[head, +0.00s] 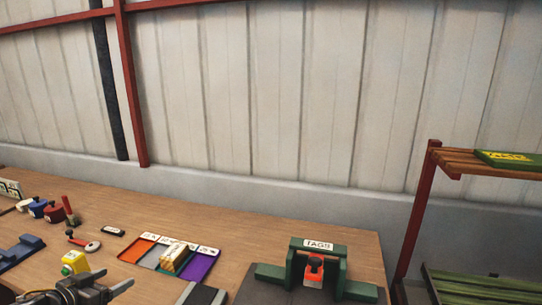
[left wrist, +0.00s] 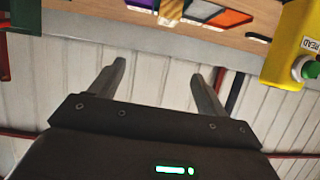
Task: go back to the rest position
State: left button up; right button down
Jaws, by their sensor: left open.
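My left gripper (head: 116,281) comes in at the bottom left of the head view, over the near part of the wooden workbench (head: 215,222). In the left wrist view its two fingers (left wrist: 157,72) stand well apart with nothing between them. A yellow box (head: 75,262) with a green button is just beyond the gripper in the head view. The same yellow box (left wrist: 293,45), marked READ, shows at the right of the left wrist view, apart from the fingers. My right gripper is not in view.
A tray (head: 207,266) with coloured compartments holds a light block (head: 175,257). A green TAGS stand (head: 318,262) holds a red tag (head: 314,271). Several blue and red items (head: 48,210) stand at the left. A red-framed shelf (head: 417,215) is at right. The bench's back middle is clear.

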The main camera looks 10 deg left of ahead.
pick_arm(q)
jog(key=s+d+f+g+y, duration=0.2)
jog(key=s+d+f, duration=0.35)
jog(key=f, duration=0.25)
jog(key=s+d+f+g+y, duration=0.1)
jog(key=s+d+f+g, duration=0.1)
jog(key=s+d+f, duration=0.35)
jog(key=s+d+f+g+h, duration=0.1)
jog(key=s+d+f+g, duration=0.2)
jog(key=s+d, duration=0.35)
jog(key=s+d+f+g+h, duration=0.1)
jog(key=s+d+f+g, duration=0.3)
jog(key=d, duration=0.4)
notch_tip(320, 180, down, 30)
jog(key=s+f+m+b, duration=0.1)
jog(key=s+b, duration=0.1)
jog(key=b, duration=0.4)
jog(key=s+a+f+g+b, duration=0.1)
jog(key=s+a+f+b, duration=0.2)
jog(key=s+f, duration=1.3)
notch_tip(320, 180, down, 4)
jog(key=shift+s+f+b, duration=0.2)
jog(key=shift+s+b, duration=0.1)
jog(key=shift+b, duration=0.2)
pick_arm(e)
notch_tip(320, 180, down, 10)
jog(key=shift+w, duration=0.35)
